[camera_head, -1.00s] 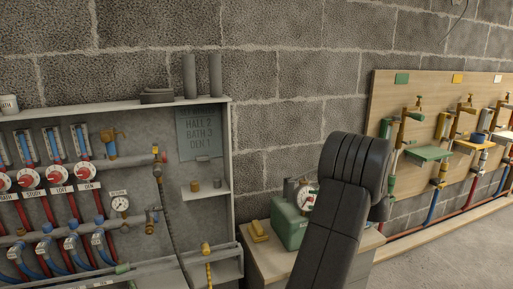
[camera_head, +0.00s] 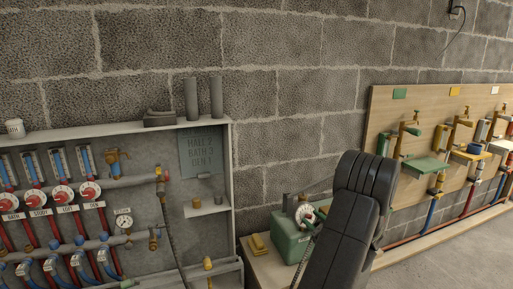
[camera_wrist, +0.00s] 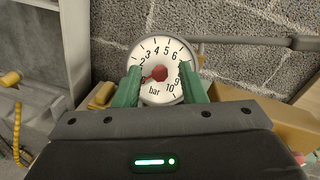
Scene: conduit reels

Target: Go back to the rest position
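My gripper (camera_wrist: 161,92) shows in the wrist view as two green fingers standing apart, with nothing held between them. A round white pressure gauge (camera_wrist: 172,54), marked in bar with a red centre, appears beyond and between the fingertips. In the head view this gauge (camera_head: 304,212) sits on a green pump box (camera_head: 287,242) on a low wooden bench. My dark arm rises just right of the pump and covers part of it. My fingers are hidden in the head view.
A grey manifold cabinet (camera_head: 215,105) with valves and pipes stands left. A yellow block (camera_head: 258,244) lies beside the pump. A wooden board (camera_head: 385,115) with taps and coloured shelves is on the wall at right. The wall above my arm is clear.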

